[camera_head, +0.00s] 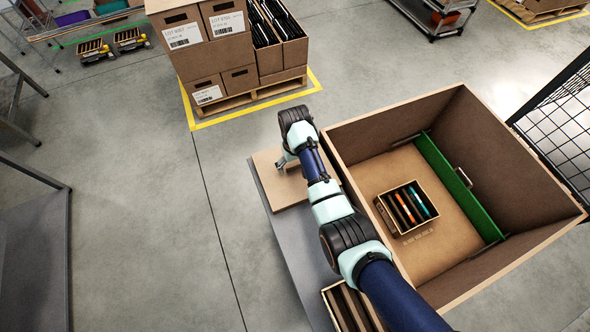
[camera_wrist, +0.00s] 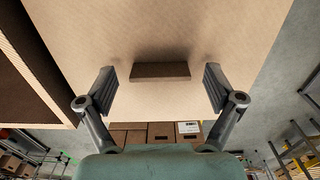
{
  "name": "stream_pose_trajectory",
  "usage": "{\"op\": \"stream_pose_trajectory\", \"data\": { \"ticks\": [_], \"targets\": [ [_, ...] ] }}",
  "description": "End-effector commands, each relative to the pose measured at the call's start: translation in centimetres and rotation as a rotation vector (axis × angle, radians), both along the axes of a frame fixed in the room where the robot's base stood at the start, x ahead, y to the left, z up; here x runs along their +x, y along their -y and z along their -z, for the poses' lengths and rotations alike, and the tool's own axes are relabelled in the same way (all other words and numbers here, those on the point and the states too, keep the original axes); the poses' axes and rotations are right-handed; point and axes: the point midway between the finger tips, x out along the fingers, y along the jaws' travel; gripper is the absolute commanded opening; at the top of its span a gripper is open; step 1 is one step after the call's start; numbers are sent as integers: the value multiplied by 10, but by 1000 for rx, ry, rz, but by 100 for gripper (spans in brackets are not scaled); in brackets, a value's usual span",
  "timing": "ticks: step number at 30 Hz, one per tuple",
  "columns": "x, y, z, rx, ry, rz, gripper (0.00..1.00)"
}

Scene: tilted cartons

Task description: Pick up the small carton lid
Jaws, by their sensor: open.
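A flat tan board with a raised brown bar, which I take to be the small carton lid (camera_head: 288,193), lies on a grey bench left of the large carton. In the wrist view the lid (camera_wrist: 160,25) fills the upper middle, and its brown bar (camera_wrist: 160,72) lies across the centre. My gripper (camera_wrist: 160,88) is open, with one finger on each side of the bar and a gap at both ends. In the head view my gripper (camera_head: 286,163) is over the lid, partly hidden by my arm.
The large open carton (camera_head: 480,150) stands right of the bench (camera_head: 300,245). Inside are a small open carton (camera_head: 386,217) of coloured items and a green panel (camera_head: 450,180). Another box (camera_head: 335,310) of brown slats sits at the front. A wire fence stands far right.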

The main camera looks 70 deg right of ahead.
Motion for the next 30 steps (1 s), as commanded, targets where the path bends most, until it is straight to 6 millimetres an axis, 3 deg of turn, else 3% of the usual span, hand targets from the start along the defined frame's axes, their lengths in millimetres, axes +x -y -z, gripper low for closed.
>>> {"op": "stream_pose_trajectory", "data": {
  "ticks": [1, 11, 18, 23, 26, 30],
  "targets": [
    [0, 0, 0, 0, 0, 0, 87],
    [0, 0, 0, 0, 0, 0, 34],
    [0, 0, -2, 0, 0, 0, 34],
    [1, 1, -15, -2, 2, 0, 34],
    [1, 1, -35, -3, 3, 0, 34],
    [1, 1, -79, -5, 5, 0, 34]
  ]
}}
